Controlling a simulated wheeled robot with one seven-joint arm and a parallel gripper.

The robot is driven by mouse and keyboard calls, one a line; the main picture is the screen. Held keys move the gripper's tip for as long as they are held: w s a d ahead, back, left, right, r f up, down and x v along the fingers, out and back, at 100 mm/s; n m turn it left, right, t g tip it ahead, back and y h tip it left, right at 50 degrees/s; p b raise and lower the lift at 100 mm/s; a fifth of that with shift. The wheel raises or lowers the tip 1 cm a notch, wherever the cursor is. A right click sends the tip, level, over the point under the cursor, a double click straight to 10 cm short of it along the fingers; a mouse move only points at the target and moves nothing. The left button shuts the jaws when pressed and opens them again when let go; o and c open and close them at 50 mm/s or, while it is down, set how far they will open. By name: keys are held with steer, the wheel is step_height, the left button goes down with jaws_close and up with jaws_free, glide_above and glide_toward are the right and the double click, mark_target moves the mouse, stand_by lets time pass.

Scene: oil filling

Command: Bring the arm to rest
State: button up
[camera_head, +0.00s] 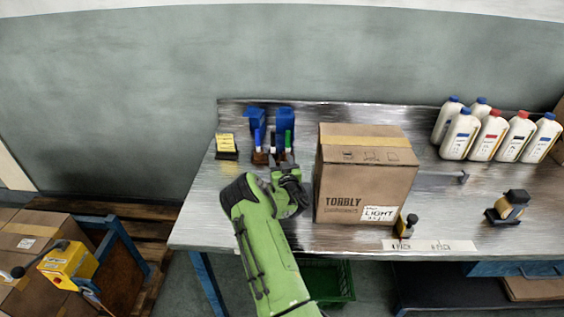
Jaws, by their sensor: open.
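My green arm (262,255) reaches up from the bottom of the head view over the front left part of the metal table (202,222). It bends at a dark and green wrist. My gripper (286,172) is at the far end, just left of the cardboard box (366,180). It is open, and I see nothing held in it. Its fingertips are small and partly hidden by the wrist.
Blue holders (256,118) with markers stand behind my gripper, beside a yellow notepad (227,144). Several white bottles (461,135) stand at the back right. A tape dispenser (509,205) sits at the right. A green crate (326,280) is below the table.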

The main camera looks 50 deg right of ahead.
steer(key=a+r+m+g, duration=0.4)
steer(key=a+r, duration=0.2)
steer(key=r, duration=0.6)
steer(key=s+a+r+n+g+y, duration=0.1)
steer(key=s+a+r+y, duration=0.15)
steer(key=a, duration=0.45)
steer(key=s+a+r+n+g+y, duration=0.1)
steer(key=s+a+r+y, duration=0.2)
steer(key=a, duration=0.4)
steer(key=s+a+r+n+g+y, duration=0.1)
steer(key=s+a+r+n+y, duration=0.3)
steer(key=s+a, duration=1)
steer(key=s+a+f+n+g+p, duration=0.1)
steer(key=s+a+n, duration=0.3)
steer(key=s+a, duration=0.4)
steer(key=s+g, duration=0.1)
steer(key=s, duration=0.4)
steer(key=shift+a+f+n, duration=0.15)
steer(key=shift+f+n, duration=0.15)
steer(key=shift+n, duration=0.1)
steer(key=shift+y, duration=0.25)
